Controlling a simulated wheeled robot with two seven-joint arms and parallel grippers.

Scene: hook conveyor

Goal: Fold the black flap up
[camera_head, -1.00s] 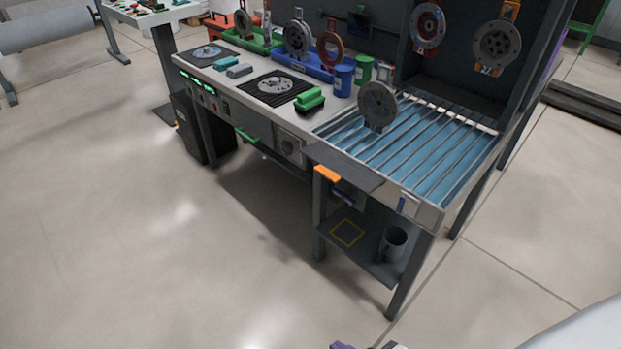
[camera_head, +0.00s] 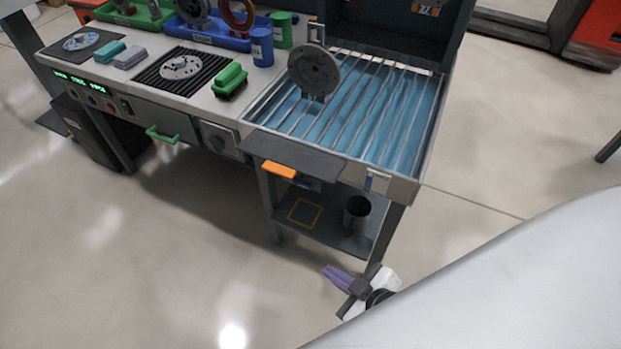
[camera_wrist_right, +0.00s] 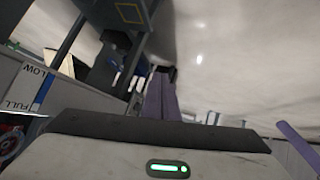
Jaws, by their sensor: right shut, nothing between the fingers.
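The black flap (camera_head: 292,155) sticks out level from the front edge of the blue slatted tray (camera_head: 350,110) in the head view. An orange handle (camera_head: 279,170) is at its front edge. My right gripper (camera_head: 334,275) has purple fingers and is below and to the right of the flap in the picture, in front of the lower shelf, apart from the flap. Its fingers are shut and empty. They also show in the right wrist view (camera_wrist_right: 160,92), pointing away over the floor. My left gripper is not in view.
A grey disc (camera_head: 313,70) hangs above the tray. A lower shelf (camera_head: 335,235) holds a dark cup (camera_head: 356,213). A green block (camera_head: 230,80) stands on the worktop left of the tray. A level label (camera_wrist_right: 38,85) shows in the wrist view. Floor in front is clear.

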